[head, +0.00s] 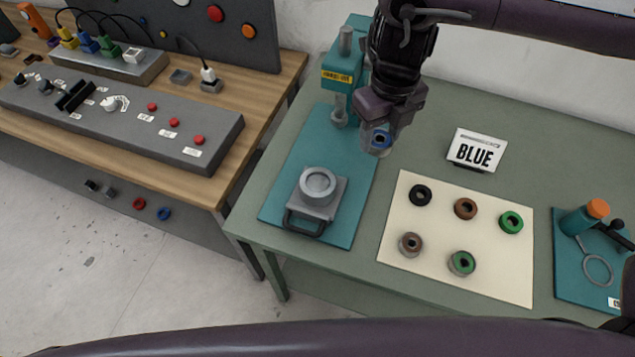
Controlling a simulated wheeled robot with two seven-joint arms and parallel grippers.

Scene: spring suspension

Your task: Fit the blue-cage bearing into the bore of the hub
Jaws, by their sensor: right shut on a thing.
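My right gripper (378,135) comes down from the top of the head view and is shut on the blue-cage bearing (381,141). It holds the bearing above the table, beyond the mat's right edge in the picture. The fingers hide part of the bearing. The hub (318,184) is a round grey metal ring on a grey block fixture with a dark handle. It stands at the near end of the teal mat (281,205), down and left of the held bearing. The bearing and the hub are apart. My left gripper is not in view.
A teal press (342,78) stands behind the hub. A cream sheet (480,278) at right carries several bearings with other cage colours. A sign reading "BLUE" (476,151) stands behind it. A teal tool mat (567,275) lies far right. A wooden bench (262,98) stands left.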

